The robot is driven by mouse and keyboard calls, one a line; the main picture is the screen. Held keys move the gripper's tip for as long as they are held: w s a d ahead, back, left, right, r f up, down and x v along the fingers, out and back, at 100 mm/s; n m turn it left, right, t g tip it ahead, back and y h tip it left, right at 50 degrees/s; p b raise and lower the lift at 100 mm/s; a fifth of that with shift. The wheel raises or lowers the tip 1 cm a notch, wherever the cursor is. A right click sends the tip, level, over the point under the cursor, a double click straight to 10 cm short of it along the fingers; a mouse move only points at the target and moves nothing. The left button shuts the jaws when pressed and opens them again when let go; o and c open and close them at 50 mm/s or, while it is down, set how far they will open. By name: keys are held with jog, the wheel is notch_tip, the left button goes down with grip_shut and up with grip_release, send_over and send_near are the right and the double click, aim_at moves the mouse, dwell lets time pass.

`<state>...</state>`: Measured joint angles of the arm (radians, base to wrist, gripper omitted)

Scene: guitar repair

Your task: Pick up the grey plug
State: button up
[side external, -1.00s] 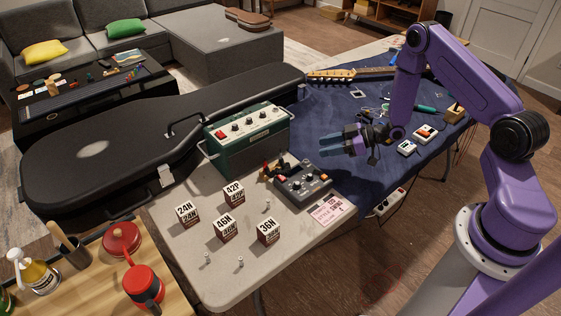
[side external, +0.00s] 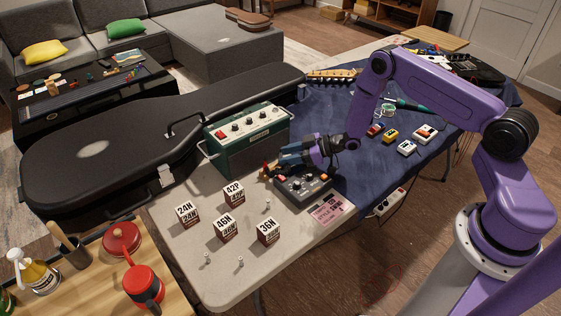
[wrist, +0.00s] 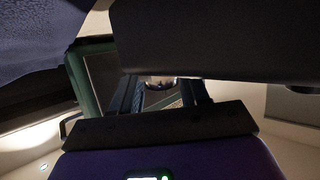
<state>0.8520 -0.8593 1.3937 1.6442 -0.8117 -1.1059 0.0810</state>
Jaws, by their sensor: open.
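I cannot make out a grey plug for certain. Small grey pieces stand on the pale table: one in front of the grey control box (side external: 267,205) and two near the front edge, a left one (side external: 206,259) and a right one (side external: 240,262). They are too small to identify. My gripper (side external: 284,160) is open, pointing left, beside the right end of the green amplifier and above the back of the grey control box (side external: 303,189). In the wrist view my gripper's fingers (wrist: 159,92) are apart, with a shiny rounded thing (wrist: 160,82) showing beyond them.
The green amplifier (side external: 247,143) stands close to my fingertips. Several brown-and-white numbered boxes, one marked 36N (side external: 268,231), stand on the pale table (side external: 222,286). A black guitar case (side external: 95,165) lies behind. A pink card (side external: 329,210) lies right of the control box.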

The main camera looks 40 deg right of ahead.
jog(key=shift+w+a+f, duration=0.1)
jog(key=shift+w+a, duration=0.05)
jog(key=shift+a, duration=0.05)
grip_shut()
